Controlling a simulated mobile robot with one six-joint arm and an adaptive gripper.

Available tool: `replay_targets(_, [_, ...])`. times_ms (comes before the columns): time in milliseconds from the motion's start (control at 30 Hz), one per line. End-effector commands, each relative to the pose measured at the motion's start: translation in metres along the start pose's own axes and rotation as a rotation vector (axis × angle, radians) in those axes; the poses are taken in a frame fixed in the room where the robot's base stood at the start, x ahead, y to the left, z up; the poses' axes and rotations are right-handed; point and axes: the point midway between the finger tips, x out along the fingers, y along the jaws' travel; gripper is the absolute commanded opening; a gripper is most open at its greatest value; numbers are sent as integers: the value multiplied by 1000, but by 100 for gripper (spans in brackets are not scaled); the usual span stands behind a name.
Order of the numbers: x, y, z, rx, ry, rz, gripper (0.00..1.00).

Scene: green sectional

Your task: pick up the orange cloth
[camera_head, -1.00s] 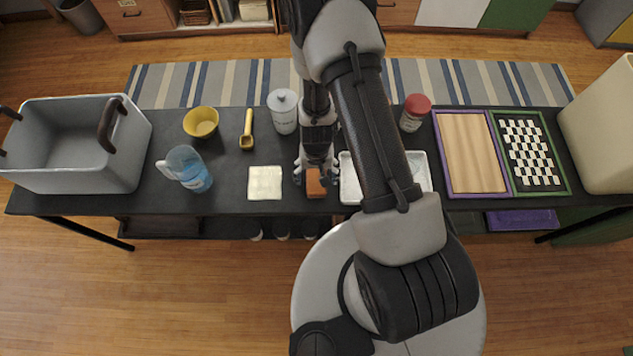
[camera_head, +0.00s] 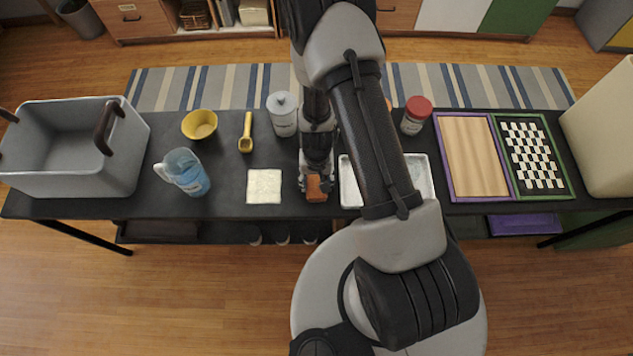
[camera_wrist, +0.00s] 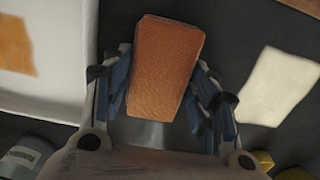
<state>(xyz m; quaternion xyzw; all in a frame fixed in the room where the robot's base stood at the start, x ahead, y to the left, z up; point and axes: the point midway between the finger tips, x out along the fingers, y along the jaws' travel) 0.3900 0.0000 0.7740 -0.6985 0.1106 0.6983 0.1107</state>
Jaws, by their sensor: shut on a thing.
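The orange cloth (camera_head: 317,188) is a small folded block near the front edge of the dark table, between the cream square and the white tray. My gripper (camera_head: 317,178) is over it, pointing down, with its fingers shut on the cloth's sides. In the wrist view the cloth (camera_wrist: 165,68) shows a woven texture and sits between the blue-padded fingers (camera_wrist: 165,95). I cannot tell whether it is clear of the table.
A cream square (camera_head: 264,186) lies just left of my gripper. A white tray (camera_head: 350,190) is close on the right, partly hidden by my arm.

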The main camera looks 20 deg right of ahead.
Motion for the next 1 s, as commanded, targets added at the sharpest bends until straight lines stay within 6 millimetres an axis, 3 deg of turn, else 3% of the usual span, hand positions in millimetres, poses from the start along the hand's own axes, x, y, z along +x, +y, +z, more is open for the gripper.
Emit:
replay_targets(567, [-8,0,0,0,0,0,34])
replay_targets(767, [-25,0,0,0,0,0,34])
replay_targets(1000, [-62,0,0,0,0,0,34])
